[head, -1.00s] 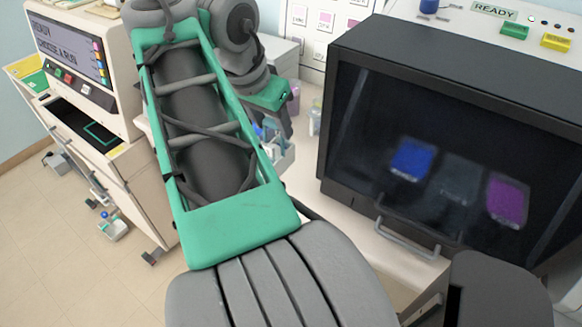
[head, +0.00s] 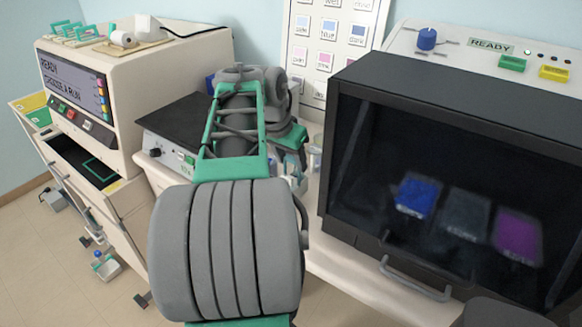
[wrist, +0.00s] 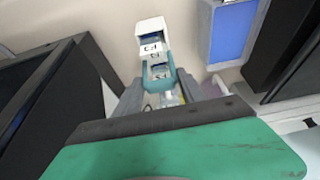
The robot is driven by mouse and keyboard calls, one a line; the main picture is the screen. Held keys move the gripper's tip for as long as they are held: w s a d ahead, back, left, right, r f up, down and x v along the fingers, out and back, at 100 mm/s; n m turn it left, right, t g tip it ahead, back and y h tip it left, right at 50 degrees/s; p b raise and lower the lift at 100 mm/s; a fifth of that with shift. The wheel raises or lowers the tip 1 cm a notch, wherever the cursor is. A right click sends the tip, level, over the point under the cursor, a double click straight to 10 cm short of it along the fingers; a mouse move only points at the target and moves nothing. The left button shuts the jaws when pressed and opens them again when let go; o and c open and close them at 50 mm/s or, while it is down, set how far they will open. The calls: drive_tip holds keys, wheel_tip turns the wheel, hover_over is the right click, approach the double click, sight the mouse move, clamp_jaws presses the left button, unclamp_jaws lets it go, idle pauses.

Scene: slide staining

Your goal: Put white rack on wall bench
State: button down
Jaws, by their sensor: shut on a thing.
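A white rack (wrist: 152,32) with a dark-lettered label and a teal handle part (wrist: 160,78) shows at the top centre of the wrist view. My gripper (wrist: 163,92) is shut on it, with the grey fingers on either side of the teal part. The rack's far side and the exact finger contact are hidden. In the head view my arm covers most of the gripper and the rack. A cream bench top (head: 335,268) runs along the wall under the dark-windowed cabinet; I cannot tell whether the rack touches any surface.
The dark-windowed cabinet (head: 440,110) with a protruding handle (head: 415,280) stands right of my arm. A black-topped device (head: 185,122) and a cream machine with a screen (head: 75,80) stand left. Small bottles (head: 317,155) sit behind my arm.

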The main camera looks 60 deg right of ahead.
drive_tip(key=shift+a+f, duration=0.1)
drive_tip(key=shift+f, duration=1.1)
drive_tip(key=c, duration=0.7)
unclamp_jaws()
drive_tip(key=shift+a+r, duration=0.1)
drive_tip(key=shift+r, duration=0.45)
drive_tip(key=s+p+v, duration=0.1)
drive_tip(key=p+v, duration=0.2)
drive_tip(key=v, duration=0.8)
drive_tip(key=w+a+f+n+t, duration=0.1)
drive_tip(key=w+a+f+n, duration=0.2)
drive_tip(key=w+a+n, duration=0.3)
drive_tip(key=w+a+f+n+t, duration=0.1)
drive_tip(key=w+a+f+n, duration=0.2)
drive_tip(key=w+a, duration=0.5)
drive_tip(key=a+f+n+y, duration=0.1)
drive_tip(key=a+f+n, duration=0.2)
drive_tip(key=a, duration=0.5)
drive_tip(key=a+f+n+t+y, duration=0.1)
drive_tip(key=a+f+n+y, duration=0.1)
drive_tip(key=a, duration=0.7)
drive_tip(key=s+a+f+n+t+y, duration=0.1)
drive_tip(key=a+f+n, duration=0.4)
drive_tip(key=a, duration=0.3)
drive_tip(key=shift+a+f+n+b, duration=0.15)
drive_tip(key=shift+n+b, duration=0.15)
drive_tip(key=shift+n, duration=0.2)
